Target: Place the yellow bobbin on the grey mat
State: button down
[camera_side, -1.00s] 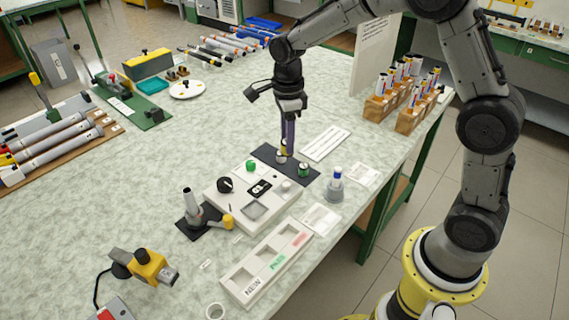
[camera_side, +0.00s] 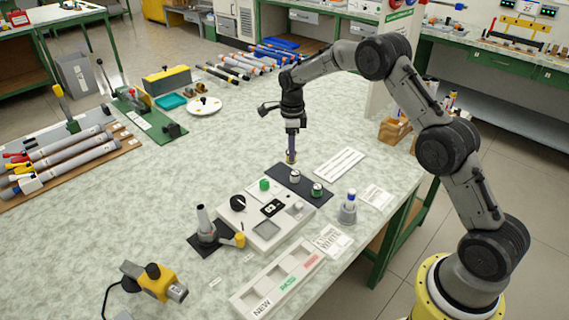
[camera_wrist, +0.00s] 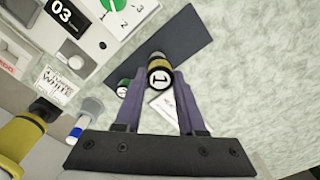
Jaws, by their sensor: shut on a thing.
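My gripper (camera_side: 291,155) points down at the far end of the dark grey mat (camera_side: 322,196). In the wrist view my gripper (camera_wrist: 161,88) is shut on the yellow bobbin (camera_wrist: 157,61), which has a yellow-gold band and a white end marked 1. The mat (camera_wrist: 190,45) lies behind it there. In the side view the bobbin (camera_side: 291,161) is small and partly covered by the fingers. I cannot tell whether it touches the mat.
A white panel with a black knob (camera_side: 237,202) stands in front of the mat. A bottle with a blue cap (camera_side: 348,208) stands to its right, and a white lined card (camera_side: 338,163) lies behind it.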

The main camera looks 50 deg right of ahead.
jog(key=w+f, duration=0.2)
jog(key=f, duration=0.1)
jog(key=w+f, duration=0.1)
jog(key=shift+w+d+f, duration=0.2)
jog(key=shift+w+d, duration=0.05)
jog(key=shift+d, duration=0.05)
jog(key=shift+f, duration=1.55)
jog(key=shift+f, duration=0.1)
jog(key=c, duration=0.5)
grip_release()
